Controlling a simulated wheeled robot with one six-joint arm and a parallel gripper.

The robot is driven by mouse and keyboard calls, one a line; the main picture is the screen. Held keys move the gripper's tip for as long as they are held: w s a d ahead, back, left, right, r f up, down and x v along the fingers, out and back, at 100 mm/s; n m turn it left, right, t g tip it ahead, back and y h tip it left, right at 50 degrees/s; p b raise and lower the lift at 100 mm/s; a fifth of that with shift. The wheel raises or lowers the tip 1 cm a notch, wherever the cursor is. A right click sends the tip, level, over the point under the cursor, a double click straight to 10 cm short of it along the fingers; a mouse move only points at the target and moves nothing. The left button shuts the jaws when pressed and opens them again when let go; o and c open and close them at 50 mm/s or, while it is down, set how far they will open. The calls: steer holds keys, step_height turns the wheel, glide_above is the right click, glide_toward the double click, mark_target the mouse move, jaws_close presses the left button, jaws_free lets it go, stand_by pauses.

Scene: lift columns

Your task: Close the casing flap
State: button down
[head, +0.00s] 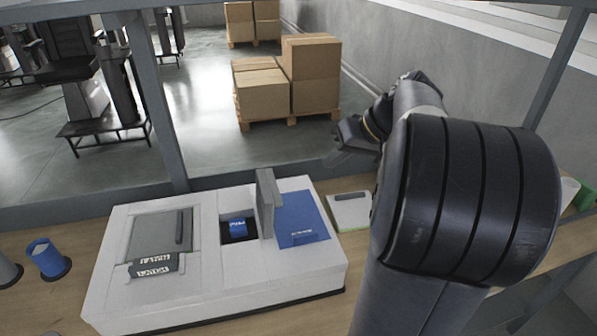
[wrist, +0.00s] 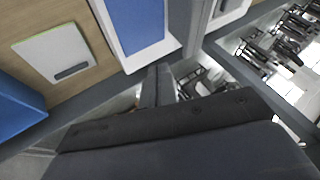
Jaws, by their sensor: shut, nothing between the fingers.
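The white casing (head: 215,285) sits on a wooden bench. Its flap (head: 266,205) is a grey plate standing upright, open, at the right side of a dark opening (head: 238,238) with a blue block (head: 237,226) inside. A blue panel (head: 300,220) lies right of the flap; it also shows in the wrist view (wrist: 137,20). My gripper (head: 348,143) is to the right of the flap and apart from it, above the bench's back edge. In the wrist view my gripper's fingers (wrist: 158,86) are together and empty. My arm hides much of the bench's right side.
A grey cover (head: 160,238) with a dark handle and label plates lies flat on the casing's left. A blue cup (head: 45,258) stands left of it. A pale green-edged board (head: 350,210) lies right of the casing. A frame post (head: 163,95) rises behind the bench.

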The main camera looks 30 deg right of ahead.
mark_target(268, 203)
steer(key=w+a+f+p, duration=0.3)
steer(key=w+a+f, duration=0.2)
steer(key=a+f, duration=0.2)
steer(key=shift+a, duration=0.6)
steer(key=shift+w, duration=0.15)
